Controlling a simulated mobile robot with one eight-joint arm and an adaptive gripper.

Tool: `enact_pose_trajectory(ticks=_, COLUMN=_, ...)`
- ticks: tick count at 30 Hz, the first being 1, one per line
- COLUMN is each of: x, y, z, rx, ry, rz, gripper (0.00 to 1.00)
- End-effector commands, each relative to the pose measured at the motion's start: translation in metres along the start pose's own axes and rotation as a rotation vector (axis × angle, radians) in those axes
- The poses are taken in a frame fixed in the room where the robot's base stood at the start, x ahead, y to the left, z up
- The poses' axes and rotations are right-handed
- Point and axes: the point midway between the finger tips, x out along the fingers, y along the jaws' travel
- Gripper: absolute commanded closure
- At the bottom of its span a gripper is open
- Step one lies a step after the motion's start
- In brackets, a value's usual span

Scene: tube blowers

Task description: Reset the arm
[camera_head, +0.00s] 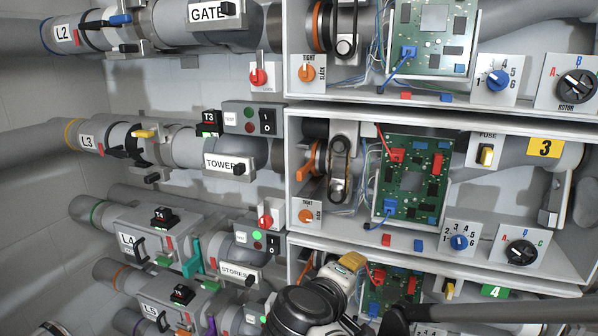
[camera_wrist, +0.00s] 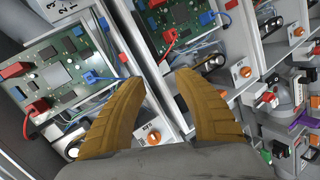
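My gripper (camera_wrist: 159,82) shows in the wrist view as two tan fingers spread apart, with nothing between them. Behind the gap are the shelf edge and an orange TIGHT/SLACK knob (camera_wrist: 154,137). In the head view my gripper (camera_head: 352,262) is at the bottom centre, in front of the lower blower bay. A green circuit board (camera_head: 385,290) is partly hidden behind my arm there. The finger gap cannot be made out in the head view.
Stacked bays hold a middle circuit board (camera_head: 412,182), dials and a fuse switch (camera_head: 486,156). Grey pipes labelled L3 (camera_head: 88,141) and L4 (camera_head: 127,240) run along the left. In the wrist view a board (camera_wrist: 60,70) stands close beside the left finger.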

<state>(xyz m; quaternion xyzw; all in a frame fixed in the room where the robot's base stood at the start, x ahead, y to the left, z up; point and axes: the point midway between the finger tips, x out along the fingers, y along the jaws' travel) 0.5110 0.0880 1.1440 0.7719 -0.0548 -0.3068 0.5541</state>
Motion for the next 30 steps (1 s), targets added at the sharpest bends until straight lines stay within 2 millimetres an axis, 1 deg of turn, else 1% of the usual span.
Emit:
enact_pose_trajectory(ticks=1, x=0.006, y=0.0, z=0.037, rx=0.083, ry=-0.048, rz=-0.085, gripper=0.62)
enact_pose_trajectory(ticks=3, x=0.005, y=-0.01, z=0.077, rx=0.215, ry=-0.096, rz=-0.213, gripper=0.62)
enact_pose_trajectory(ticks=6, x=-0.007, y=-0.026, z=0.121, rx=0.427, ry=-0.146, rz=-0.372, gripper=0.62)
enact_pose_trajectory(ticks=9, x=-0.026, y=-0.041, z=0.148, rx=0.636, ry=-0.173, rz=-0.492, gripper=0.62)
enact_pose_trajectory(ticks=12, x=-0.042, y=-0.05, z=0.16, rx=0.81, ry=-0.18, rz=-0.571, gripper=0.62)
enact_pose_trajectory(ticks=16, x=-0.054, y=-0.054, z=0.165, rx=0.95, ry=-0.176, rz=-0.624, gripper=0.62)
enact_pose_trajectory(ticks=20, x=-0.058, y=-0.056, z=0.165, rx=0.996, ry=-0.172, rz=-0.642, gripper=0.62)
enact_pose_trajectory(ticks=30, x=-0.058, y=-0.056, z=0.164, rx=0.995, ry=-0.171, rz=-0.643, gripper=0.62)
